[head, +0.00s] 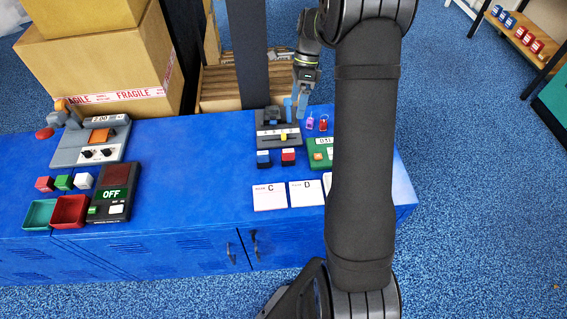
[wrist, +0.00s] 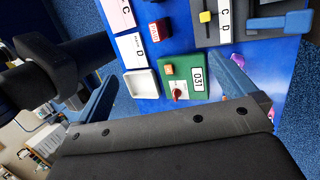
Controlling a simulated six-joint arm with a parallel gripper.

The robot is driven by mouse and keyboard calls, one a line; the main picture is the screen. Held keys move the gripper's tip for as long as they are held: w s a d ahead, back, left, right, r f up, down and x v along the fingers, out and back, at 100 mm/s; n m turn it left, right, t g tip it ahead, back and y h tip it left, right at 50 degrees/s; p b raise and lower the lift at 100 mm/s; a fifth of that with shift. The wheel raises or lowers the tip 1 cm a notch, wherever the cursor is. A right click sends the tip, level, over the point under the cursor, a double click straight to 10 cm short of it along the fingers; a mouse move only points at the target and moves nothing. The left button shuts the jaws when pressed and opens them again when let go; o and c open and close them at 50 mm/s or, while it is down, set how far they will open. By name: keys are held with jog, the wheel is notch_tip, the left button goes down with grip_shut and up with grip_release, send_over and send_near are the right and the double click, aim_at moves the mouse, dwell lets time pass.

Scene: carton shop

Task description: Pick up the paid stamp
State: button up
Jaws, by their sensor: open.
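The red stamp (head: 288,156) stands on the blue cabinet top, just right of a blue stamp (head: 263,158). The red stamp also shows in the wrist view (wrist: 156,32), where its white label seems to read PAID, though it is small. My gripper (head: 296,103) is over the far edge of the cabinet, beyond the stamps, near the black slider panel. In the wrist view my gripper (wrist: 167,69) has its blue fingers wide apart with nothing between them in its hold. The red stamp is apart from the fingers.
The slider panel (head: 278,138), green 031 device (head: 319,152) and small purple (head: 309,123) and red tags are close by. A white tray (wrist: 145,84) lies beside the green device. The cabinet's middle is clear.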

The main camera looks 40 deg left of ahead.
jog(key=shift+c, duration=0.2)
dwell(0.3)
jog(key=c, duration=1.1)
jog(key=t+y, duration=0.1)
jog(key=t, duration=0.3)
send_near(288, 157)
jog(key=f, duration=1.2)
jog(key=shift+w+a, duration=0.3)
jog(key=shift+w, duration=0.05)
